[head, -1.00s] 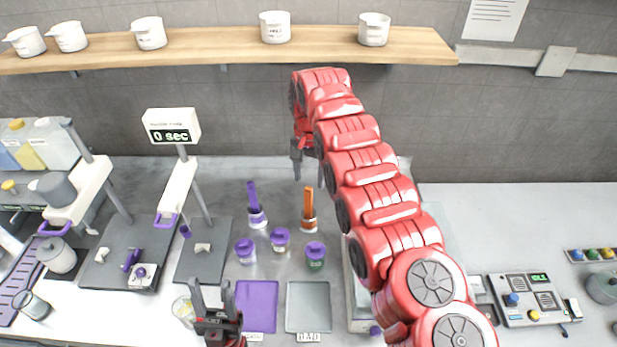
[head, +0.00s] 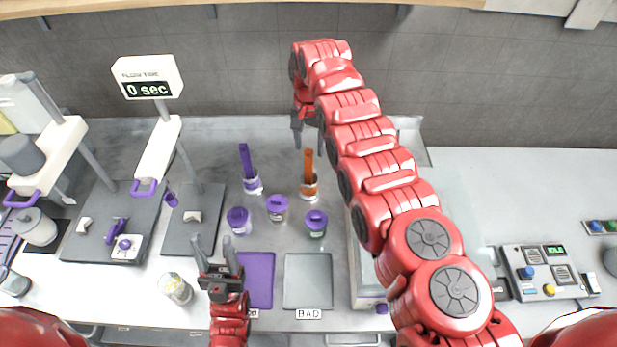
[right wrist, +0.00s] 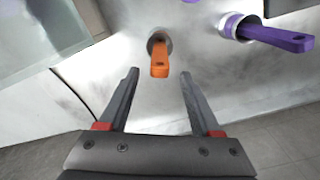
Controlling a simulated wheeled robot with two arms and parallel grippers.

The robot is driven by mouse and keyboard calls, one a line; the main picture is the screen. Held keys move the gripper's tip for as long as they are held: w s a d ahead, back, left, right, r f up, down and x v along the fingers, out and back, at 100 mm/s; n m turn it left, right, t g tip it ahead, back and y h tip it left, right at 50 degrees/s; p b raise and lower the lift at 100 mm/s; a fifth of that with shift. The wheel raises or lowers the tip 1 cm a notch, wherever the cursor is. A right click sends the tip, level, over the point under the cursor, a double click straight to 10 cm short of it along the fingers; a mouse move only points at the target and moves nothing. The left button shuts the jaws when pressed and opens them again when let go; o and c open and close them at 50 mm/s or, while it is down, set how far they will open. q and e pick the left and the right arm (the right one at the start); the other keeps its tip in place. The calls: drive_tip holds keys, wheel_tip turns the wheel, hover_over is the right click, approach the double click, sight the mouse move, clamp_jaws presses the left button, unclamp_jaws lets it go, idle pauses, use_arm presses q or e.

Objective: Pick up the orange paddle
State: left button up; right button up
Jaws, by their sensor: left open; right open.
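The orange paddle (head: 308,166) stands upright in a small metal cup (head: 309,188) in the middle of the counter. In the right wrist view the orange paddle (right wrist: 159,58) lies ahead of the fingertips, roughly midway between them. My right gripper (head: 304,135) is open and empty, behind and above the paddle in the head view. It also shows in the right wrist view (right wrist: 158,78), with its jaws apart and not touching the paddle. My left gripper (head: 213,248) is open and empty near the front of the counter, left of the purple tray.
A purple paddle (head: 245,160) stands in its own cup left of the orange one. Several purple-lidded jars (head: 277,205) stand in front. A purple tray (head: 258,280) and grey tray (head: 308,275) lie near the front edge. A timer stand (head: 148,80) rises at left.

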sight(309, 163)
drive_tip(key=shift+s+f, duration=0.1)
drive_tip(key=shift+f, duration=0.65)
drive_tip(key=shift+s+f+p, duration=0.2)
drive_tip(key=shift+f+p, duration=0.25)
drive_tip(key=shift+p, duration=0.25)
wheel_tip(309, 163, down, 4)
drive_tip(key=shift+r+b, duration=0.1)
drive_tip(key=shift+b, duration=0.45)
drive_tip(key=shift+f+b, duration=0.3)
drive_tip(key=shift+f, duration=0.05)
drive_tip(key=shift+a+r, duration=0.1)
drive_tip(key=shift+c, duration=0.3)
clamp_jaws()
